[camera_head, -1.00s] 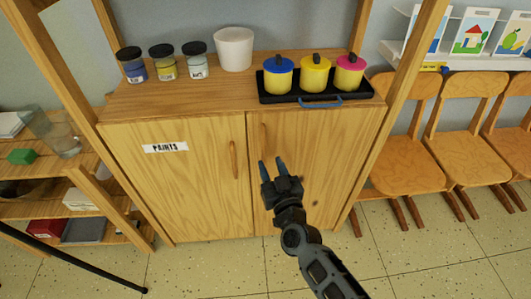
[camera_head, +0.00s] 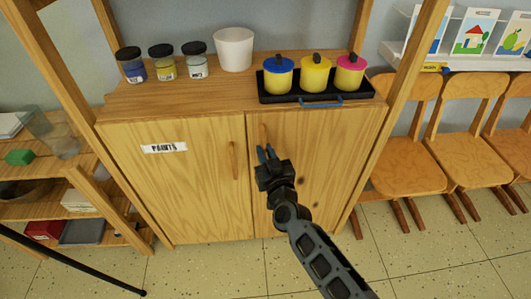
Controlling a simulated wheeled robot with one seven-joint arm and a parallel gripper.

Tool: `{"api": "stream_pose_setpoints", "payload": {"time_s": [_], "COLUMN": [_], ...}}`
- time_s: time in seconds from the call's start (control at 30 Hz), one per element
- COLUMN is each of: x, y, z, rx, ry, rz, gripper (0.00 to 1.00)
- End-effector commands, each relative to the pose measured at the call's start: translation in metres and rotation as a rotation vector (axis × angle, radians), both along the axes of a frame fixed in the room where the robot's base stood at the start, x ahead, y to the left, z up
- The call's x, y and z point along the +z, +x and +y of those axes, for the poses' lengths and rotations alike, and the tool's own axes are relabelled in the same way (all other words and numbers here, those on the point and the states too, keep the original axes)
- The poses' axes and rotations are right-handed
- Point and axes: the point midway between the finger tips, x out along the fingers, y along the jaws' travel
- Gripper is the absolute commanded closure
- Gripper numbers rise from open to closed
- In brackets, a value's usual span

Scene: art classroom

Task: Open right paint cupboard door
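The wooden paint cupboard has a left door (camera_head: 185,190) with a "PAINTS" label and a vertical wooden handle (camera_head: 233,160). The right door (camera_head: 330,165) looks closed, flush with the left one. Its handle (camera_head: 264,133) is near the door's left edge; only the upper part shows, the rest hidden behind my gripper. The fingers look a little apart. I cannot tell whether the handle is between them or touched.
On the cupboard top are several paint jars (camera_head: 163,64), a white cup (camera_head: 234,50) and a black tray (camera_head: 292,97) with lidded paint pots. Wooden chairs (camera_head: 405,165) stand to the right. A low shelf (camera_head: 90,210) is at the left.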

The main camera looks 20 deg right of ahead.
Motion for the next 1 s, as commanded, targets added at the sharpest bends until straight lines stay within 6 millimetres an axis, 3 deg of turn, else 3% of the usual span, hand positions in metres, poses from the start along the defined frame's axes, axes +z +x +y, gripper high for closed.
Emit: {"api": "stream_pose_setpoints", "payload": {"time_s": [0.17, 1.0], "x": [0.0000, -0.0005], "y": [-0.0001, -0.0072], "z": [0.0000, -0.0033], "rx": [0.000, 0.011], "ry": [0.000, -0.001], "rz": [0.000, 0.001], "gripper": [1.00, 1.00]}}
